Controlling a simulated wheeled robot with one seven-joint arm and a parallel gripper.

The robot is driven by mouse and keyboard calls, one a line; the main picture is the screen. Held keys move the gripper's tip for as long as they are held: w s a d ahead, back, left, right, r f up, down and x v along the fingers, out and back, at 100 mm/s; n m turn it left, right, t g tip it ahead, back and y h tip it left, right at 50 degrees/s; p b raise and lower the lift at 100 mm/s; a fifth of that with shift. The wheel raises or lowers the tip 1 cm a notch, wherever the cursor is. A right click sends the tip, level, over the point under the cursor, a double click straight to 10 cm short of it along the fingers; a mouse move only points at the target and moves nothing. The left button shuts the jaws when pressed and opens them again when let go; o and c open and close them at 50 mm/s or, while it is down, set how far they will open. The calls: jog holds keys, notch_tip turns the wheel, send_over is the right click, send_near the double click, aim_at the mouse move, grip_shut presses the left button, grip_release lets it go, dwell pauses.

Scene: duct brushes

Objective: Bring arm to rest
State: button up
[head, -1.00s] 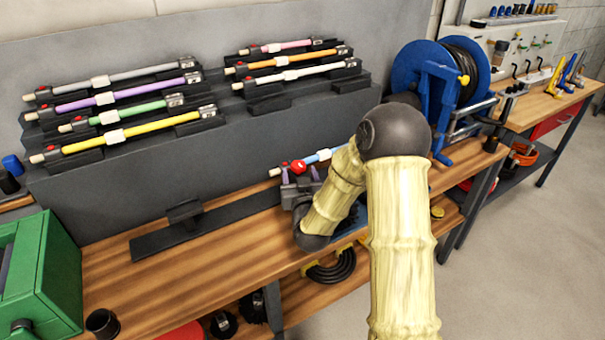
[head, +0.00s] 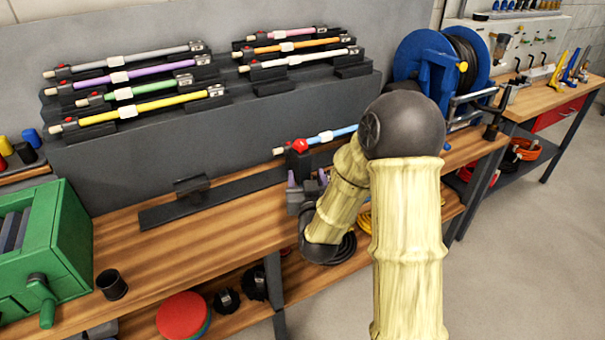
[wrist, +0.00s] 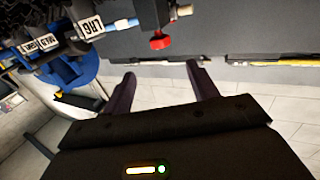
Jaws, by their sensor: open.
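My arm is bent in front of the bench, its dark elbow joint high and the forearm reaching down to the left. My gripper (head: 307,179) is open, with its two purple-grey fingers apart and nothing visible between them. The fingers also show in the wrist view (wrist: 163,82). The blue brush rod (head: 332,136) with a red knob (head: 300,146) lies just behind the gripper; my elbow hides its right end. In the wrist view the red knob (wrist: 160,41) and the LRG label (wrist: 91,24) appear beyond the fingertips, apart from them.
A stepped grey rack (head: 240,125) holds several coloured rods. A blue hose reel (head: 412,62) and clamp stand right of my elbow. A green box (head: 70,240) and a black cup (head: 111,284) sit at the left. The bench front between is clear; open floor lies right.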

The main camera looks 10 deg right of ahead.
jog(key=s+f+n+g+y, duration=0.1)
jog(key=s+f+g, duration=0.2)
jog(key=s+g, duration=0.7)
jog(key=s+f+g+y, duration=0.1)
jog(key=s+f+g, duration=0.3)
jog(key=s, duration=1)
notch_tip(320, 180, up, 19)
jog(key=g+p, duration=0.1)
jog(key=p, duration=1.8)
jog(key=shift+d+r, duration=0.2)
jog(key=shift+d, duration=0.1)
